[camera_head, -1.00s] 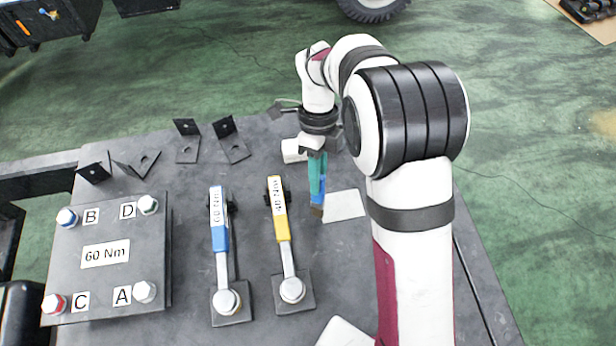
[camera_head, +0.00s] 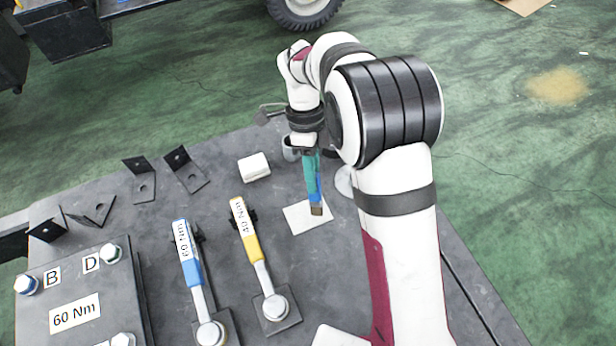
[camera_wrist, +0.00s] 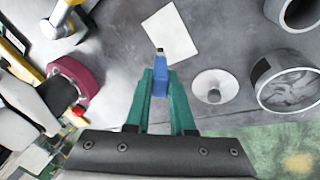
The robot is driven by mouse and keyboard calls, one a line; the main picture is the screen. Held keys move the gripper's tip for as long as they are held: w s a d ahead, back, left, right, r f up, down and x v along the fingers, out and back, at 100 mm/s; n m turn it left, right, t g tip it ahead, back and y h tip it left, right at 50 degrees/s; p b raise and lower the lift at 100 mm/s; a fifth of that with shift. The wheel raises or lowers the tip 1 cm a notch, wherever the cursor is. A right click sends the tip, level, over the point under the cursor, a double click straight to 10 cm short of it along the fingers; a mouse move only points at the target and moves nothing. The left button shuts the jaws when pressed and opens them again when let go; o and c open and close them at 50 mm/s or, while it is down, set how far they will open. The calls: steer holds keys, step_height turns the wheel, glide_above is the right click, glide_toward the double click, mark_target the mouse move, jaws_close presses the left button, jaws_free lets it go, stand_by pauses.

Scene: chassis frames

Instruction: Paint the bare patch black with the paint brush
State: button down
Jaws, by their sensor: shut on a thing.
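The bare patch (camera_head: 297,218) is a pale, four-sided area on the dark grey table; it also shows in the wrist view (camera_wrist: 172,30). No black shows on its visible part. My gripper (camera_head: 312,180) has teal fingers, shut on the blue paint brush (camera_head: 316,196), with the brush pointing down. In the wrist view the fingers (camera_wrist: 160,78) clasp the blue brush handle (camera_wrist: 160,88).
A yellow-handled torque wrench (camera_head: 246,228) and a blue-handled one (camera_head: 187,255) lie left of the patch. A white block (camera_head: 254,167) sits behind it. A pale cone (camera_wrist: 213,86) and a grey round container (camera_wrist: 290,90) stand right of the brush in the wrist view.

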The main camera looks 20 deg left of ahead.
steer(key=shift+r, duration=2.8)
steer(key=s+a+r+y, duration=0.1)
steer(key=s+a+r, duration=0.2)
steer(key=shift+g, duration=0.3)
steer(key=shift+s+a+f, duration=0.1)
steer(key=shift+f, duration=0.6)
steer(key=shift+s+a+f, duration=0.15)
steer(key=shift+f, duration=0.55)
steer(key=shift+s+a+f, duration=0.1)
steer(key=shift+f, duration=0.6)
